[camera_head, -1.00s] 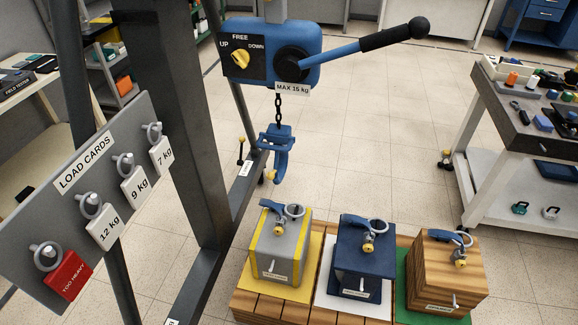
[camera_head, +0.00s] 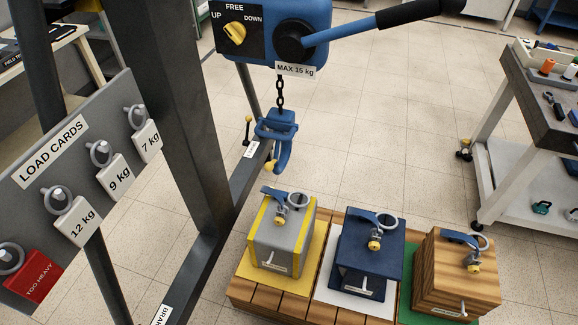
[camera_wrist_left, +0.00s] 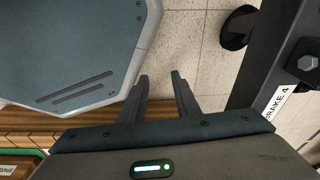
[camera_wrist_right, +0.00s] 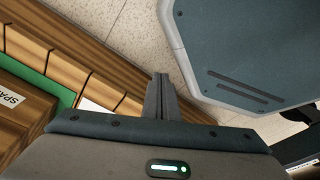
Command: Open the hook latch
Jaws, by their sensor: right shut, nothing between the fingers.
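The blue hook (camera_head: 283,150) with its latch hangs on a black chain (camera_head: 280,95) below the blue hoist (camera_head: 310,40). A yellow-tipped part (camera_head: 270,166) shows at the hook's lower left; whether the latch is open or closed is too small to tell. The hook carries nothing. Neither gripper shows in the head view. My left gripper (camera_wrist_left: 160,85) is open and empty in the left wrist view, over the floor near the frame's foot. My right gripper (camera_wrist_right: 161,80) is shut and empty in the right wrist view, above the wooden pallet's edge.
A grey box (camera_head: 283,235), a dark blue box (camera_head: 368,255) and a wooden box (camera_head: 455,280) stand on the pallet (camera_head: 270,305) below the hook. The dark frame post (camera_head: 185,120) and load card board (camera_head: 75,165) are left. A cart (camera_head: 540,110) stands right.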

